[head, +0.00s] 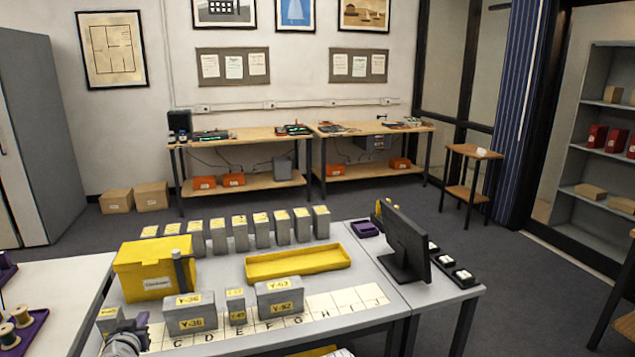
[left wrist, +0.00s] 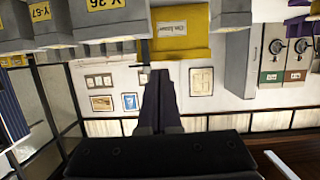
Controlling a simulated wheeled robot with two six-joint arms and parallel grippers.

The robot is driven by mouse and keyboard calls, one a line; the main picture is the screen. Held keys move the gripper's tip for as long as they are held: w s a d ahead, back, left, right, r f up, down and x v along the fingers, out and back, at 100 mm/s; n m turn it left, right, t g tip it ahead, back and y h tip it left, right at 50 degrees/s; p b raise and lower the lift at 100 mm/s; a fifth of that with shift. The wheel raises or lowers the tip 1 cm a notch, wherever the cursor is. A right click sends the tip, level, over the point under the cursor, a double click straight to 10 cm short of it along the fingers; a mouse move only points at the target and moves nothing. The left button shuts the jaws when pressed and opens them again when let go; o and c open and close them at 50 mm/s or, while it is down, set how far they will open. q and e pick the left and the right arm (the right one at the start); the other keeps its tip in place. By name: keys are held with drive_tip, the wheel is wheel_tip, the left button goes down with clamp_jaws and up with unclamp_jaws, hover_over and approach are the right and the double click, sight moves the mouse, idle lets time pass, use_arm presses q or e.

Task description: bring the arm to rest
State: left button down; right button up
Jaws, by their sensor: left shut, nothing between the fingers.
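My left gripper (head: 140,324) is low at the left front corner of the grey table (head: 215,341), beside the nearest boxes. In the left wrist view its two dark fingers (left wrist: 160,85) are together with nothing between them. That view is upside down. The grey archival boxes (head: 190,312) with yellow labels stand near the front of the table, several more in a row behind. The yellow box (head: 150,262) stands behind my gripper; it also shows in the left wrist view (left wrist: 185,42). My right gripper is not in view.
A lettered white strip (head: 345,301) runs along the table front. A yellow tray (head: 298,263) lies mid-table, and a black monitor (head: 404,244) stands at the right. A white table (head: 60,285) with thread spools is at the left. Workbenches stand along the far wall.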

use_arm(q)
drive_tip(key=s+d+f+m+g+h+p, duration=0.1)
drive_tip(key=d+f+m+g+h+p, duration=0.2)
drive_tip(key=d, duration=1)
drive_tip(key=s+d+f+m+g+h+p, duration=0.1)
drive_tip(key=s+d+f+m+g+h, duration=0.2)
drive_tip(key=d, duration=1.1)
drive_tip(key=s+d+f+g+y+p, duration=0.1)
drive_tip(key=s+d+g+y+p, duration=0.2)
drive_tip(key=s+d+g, duration=0.5)
drive_tip(key=shift+s+d+f+m+g+y+p, duration=0.35)
drive_tip(key=shift+s+d, duration=0.55)
drive_tip(key=shift+s, duration=1.95)
drive_tip(key=c, duration=1.6)
unclamp_jaws()
drive_tip(key=shift+r, duration=0.15)
